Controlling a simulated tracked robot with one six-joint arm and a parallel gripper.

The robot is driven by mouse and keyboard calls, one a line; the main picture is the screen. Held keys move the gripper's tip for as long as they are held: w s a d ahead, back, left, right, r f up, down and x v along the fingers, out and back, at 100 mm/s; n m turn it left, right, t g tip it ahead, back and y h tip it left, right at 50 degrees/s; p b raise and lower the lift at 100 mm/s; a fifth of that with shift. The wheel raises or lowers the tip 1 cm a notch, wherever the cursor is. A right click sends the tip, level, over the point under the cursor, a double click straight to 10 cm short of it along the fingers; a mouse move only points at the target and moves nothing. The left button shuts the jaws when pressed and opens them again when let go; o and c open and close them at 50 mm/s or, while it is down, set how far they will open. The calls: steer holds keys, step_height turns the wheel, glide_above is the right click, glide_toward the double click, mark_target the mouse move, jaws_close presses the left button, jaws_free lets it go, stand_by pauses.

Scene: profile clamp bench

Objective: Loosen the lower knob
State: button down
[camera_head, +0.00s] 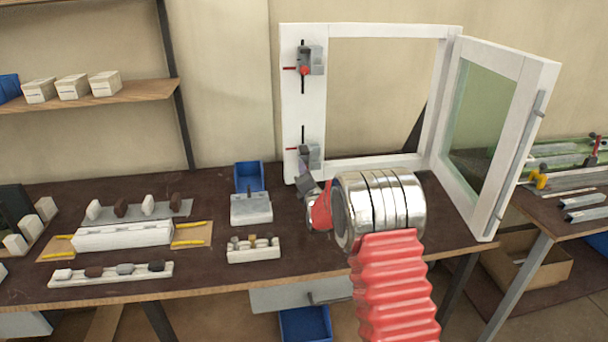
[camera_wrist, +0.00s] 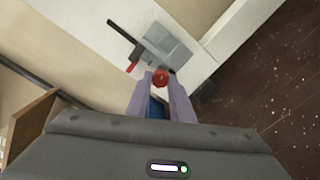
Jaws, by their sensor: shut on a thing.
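The white frame (camera_head: 290,100) stands upright on the bench and carries two grey clamps on its left post. The upper clamp (camera_head: 312,61) has a red knob (camera_head: 304,70). The lower clamp (camera_head: 312,155) is partly covered by my gripper (camera_head: 303,170) in the head view. In the wrist view the lower clamp shows as a grey block (camera_wrist: 172,52) with a dark rod, and its red lower knob (camera_wrist: 160,80) sits between my two fingertips (camera_wrist: 161,78). My gripper is shut on the lower knob.
A glazed sash (camera_head: 490,120) stands swung open at the frame's right. A blue bin (camera_head: 249,176), a grey block (camera_head: 251,208) and a white rack (camera_head: 253,254) of small pieces are left of my arm. Dark bench top (camera_head: 210,270) is bare between the racks.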

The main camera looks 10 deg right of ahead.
steer(key=c, duration=1.9)
jaws_free()
steer(key=shift+a, duration=0.3)
steer(key=shift+c, duration=0.2)
steer(key=o, duration=0.4)
steer(key=shift+d, duration=0.15)
steer(key=shift+s+d, duration=0.1)
steer(key=shift+s+r, duration=0.2)
steer(key=shift+s, duration=6.6)
